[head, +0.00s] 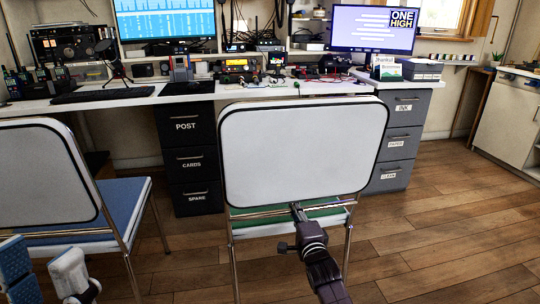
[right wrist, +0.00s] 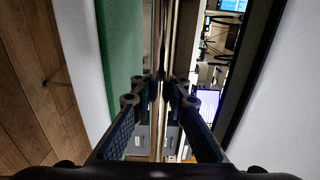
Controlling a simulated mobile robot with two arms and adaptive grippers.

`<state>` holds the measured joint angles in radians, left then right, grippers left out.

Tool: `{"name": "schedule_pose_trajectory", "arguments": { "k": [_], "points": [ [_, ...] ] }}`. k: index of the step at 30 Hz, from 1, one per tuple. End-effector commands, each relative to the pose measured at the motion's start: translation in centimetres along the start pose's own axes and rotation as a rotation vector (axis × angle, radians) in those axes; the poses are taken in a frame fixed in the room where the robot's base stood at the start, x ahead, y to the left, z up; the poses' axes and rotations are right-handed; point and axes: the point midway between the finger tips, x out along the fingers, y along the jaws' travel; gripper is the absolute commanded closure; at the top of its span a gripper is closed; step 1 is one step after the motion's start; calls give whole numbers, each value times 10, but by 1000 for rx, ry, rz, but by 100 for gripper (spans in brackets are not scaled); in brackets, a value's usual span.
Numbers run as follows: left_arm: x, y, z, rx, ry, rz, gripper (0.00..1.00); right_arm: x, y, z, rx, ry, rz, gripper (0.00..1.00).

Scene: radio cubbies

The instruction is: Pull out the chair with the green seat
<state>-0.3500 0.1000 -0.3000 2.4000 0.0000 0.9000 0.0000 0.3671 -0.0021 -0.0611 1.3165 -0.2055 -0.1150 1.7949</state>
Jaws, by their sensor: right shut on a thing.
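The chair with the green seat stands in the middle of the head view, its white, black-edged backrest (head: 300,150) facing me. Its green seat (head: 325,212) shows only as a strip under the backrest; it also shows in the right wrist view (right wrist: 122,60). My right gripper (head: 298,210) is shut on the chair's metal rail (right wrist: 165,40) below the backrest, which runs between the fingers in the right wrist view. My left gripper (head: 45,272) is low at the left, fingers apart and empty, near the blue-seated chair.
A blue-seated chair (head: 125,200) stands at the left. A white desk (head: 215,92) with monitors and radios runs behind, over a black drawer unit (head: 187,155) and a grey one (head: 398,140). Wooden floor (head: 450,220) at the right is clear.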

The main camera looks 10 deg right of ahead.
Motion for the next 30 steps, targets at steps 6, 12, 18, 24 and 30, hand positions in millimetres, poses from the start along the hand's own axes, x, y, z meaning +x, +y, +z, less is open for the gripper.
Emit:
{"name": "schedule_pose_trajectory", "arguments": {
  "k": [6, 12, 18, 24, 30],
  "points": [
    [0, 0, 0, 0, 0, 0, 62, 1, -6, 1, 1, -1, -10, 100],
    [0, 0, 0, 0, 0, 0, 62, 1, -4, 0, 1, -1, -7, 68],
    [0, 0, 0, 0, 0, 0, 62, 0, -2, 0, 0, 0, -3, 62],
    [0, 0, 0, 0, -1, 0, 62, 0, -1, 0, 0, 0, -1, 62],
    [6, 0, 5, 2, -26, 0, 62, -5, -2, 0, 0, 0, 1, 62]
  ]
}}
